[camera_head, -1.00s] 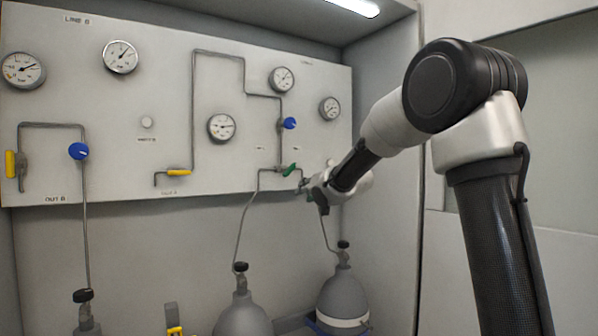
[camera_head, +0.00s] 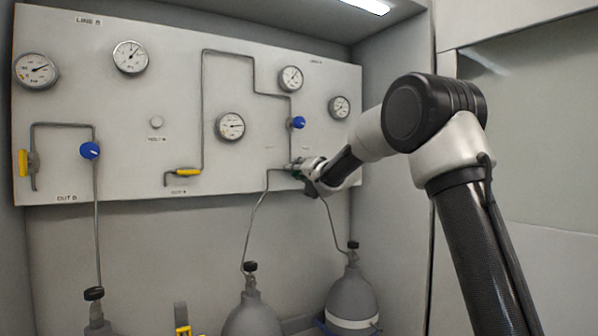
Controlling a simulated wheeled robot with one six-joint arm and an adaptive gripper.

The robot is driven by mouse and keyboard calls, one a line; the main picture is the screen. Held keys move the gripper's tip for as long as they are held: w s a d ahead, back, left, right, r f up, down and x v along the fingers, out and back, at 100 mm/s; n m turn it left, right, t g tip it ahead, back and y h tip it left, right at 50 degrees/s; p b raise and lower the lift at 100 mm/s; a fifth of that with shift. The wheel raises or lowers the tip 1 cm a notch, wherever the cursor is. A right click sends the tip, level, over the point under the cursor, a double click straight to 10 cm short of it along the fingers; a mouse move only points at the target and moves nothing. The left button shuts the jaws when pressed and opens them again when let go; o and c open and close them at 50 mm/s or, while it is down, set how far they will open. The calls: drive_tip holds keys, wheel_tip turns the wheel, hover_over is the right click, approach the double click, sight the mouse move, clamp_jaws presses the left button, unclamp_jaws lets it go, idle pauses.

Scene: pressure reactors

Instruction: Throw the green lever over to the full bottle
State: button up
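The green lever (camera_head: 296,175) sits on the lower right of the wall panel, where the pipes from two grey bottles meet. My gripper (camera_head: 294,168) is at the lever and covers most of it. Only a small bit of green shows. I cannot tell whether the fingers are closed on it or touching it. A grey bottle (camera_head: 251,317) stands below and left of the lever. Another grey bottle (camera_head: 350,288) with a white band stands to the right. Two gauges, the upper (camera_head: 291,79) and the right one (camera_head: 339,107), sit above. Which bottle is full is not readable.
A blue knob (camera_head: 298,122) is on the pipe just above my gripper. A yellow lever (camera_head: 187,172) lies to the left on the panel (camera_head: 110,185). Another yellow lever (camera_head: 23,163) and a blue knob (camera_head: 90,151) are at the far left.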

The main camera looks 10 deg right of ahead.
drive_tip(key=shift+c, duration=0.2)
clamp_jaws()
drive_tip(key=shift+n, duration=0.4)
drive_tip(key=n, duration=1.2)
drive_tip(key=shift+n, duration=2.5)
